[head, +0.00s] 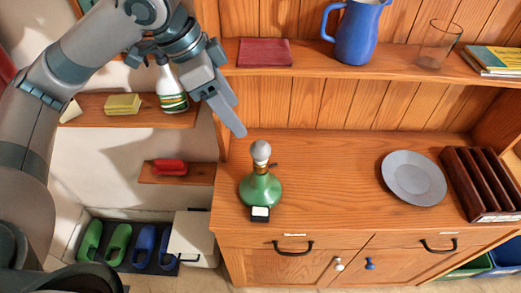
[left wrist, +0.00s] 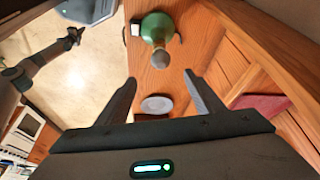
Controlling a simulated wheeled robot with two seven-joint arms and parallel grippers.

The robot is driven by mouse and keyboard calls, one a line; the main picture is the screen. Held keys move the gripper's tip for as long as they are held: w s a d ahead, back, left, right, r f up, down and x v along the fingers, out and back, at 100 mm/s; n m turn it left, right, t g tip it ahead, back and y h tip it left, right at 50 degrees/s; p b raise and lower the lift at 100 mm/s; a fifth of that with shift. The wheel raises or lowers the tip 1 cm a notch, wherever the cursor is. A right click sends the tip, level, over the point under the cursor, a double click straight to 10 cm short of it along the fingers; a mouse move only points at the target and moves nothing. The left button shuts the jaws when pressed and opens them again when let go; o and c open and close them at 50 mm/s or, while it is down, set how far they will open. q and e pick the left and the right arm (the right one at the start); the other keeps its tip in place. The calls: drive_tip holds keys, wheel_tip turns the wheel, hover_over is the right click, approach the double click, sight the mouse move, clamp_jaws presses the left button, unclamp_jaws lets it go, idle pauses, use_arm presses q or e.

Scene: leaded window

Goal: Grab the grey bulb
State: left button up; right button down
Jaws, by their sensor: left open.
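The grey bulb (head: 260,151) sits upright on top of a green lamp base (head: 261,189) on the wooden cabinet top. My left gripper (head: 236,117) is open and empty, above and a little left of the bulb in the head view. In the left wrist view the bulb (left wrist: 160,60) and green base (left wrist: 156,27) show beyond the open fingertips (left wrist: 160,79), with the bulb roughly centred between them and apart from both. My right gripper (left wrist: 72,36) seems to show small and dark at the upper left of that view; its jaws are unclear.
A small black-and-white block (head: 260,213) stands at the lamp's front. A grey plate (head: 413,178) and a dark slotted rack (head: 484,183) are to the right. The shelf above holds a blue pitcher (head: 360,32), a glass (head: 438,44) and books. The cabinet top between lamp and plate is clear.

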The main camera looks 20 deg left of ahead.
use_arm(q)
drive_tip(key=p, duration=0.1)
hover_over(255, 144)
drive_tip(key=s+a, duration=0.1)
drive_tip(key=a, duration=0.1)
drive_tip(key=f, duration=0.6)
drive_tip(key=shift+s+d+f, duration=0.1)
drive_tip(key=shift+d+f, duration=0.2)
drive_tip(key=shift+f, duration=0.3)
drive_tip(key=shift+p+x, duration=0.7)
drive_tip(key=shift+x, duration=0.15)
drive_tip(key=shift+p+x, duration=0.35)
drive_tip(key=shift+x, duration=0.75)
drive_tip(key=shift+w+f, duration=0.25)
drive_tip(key=shift+f, duration=0.4)
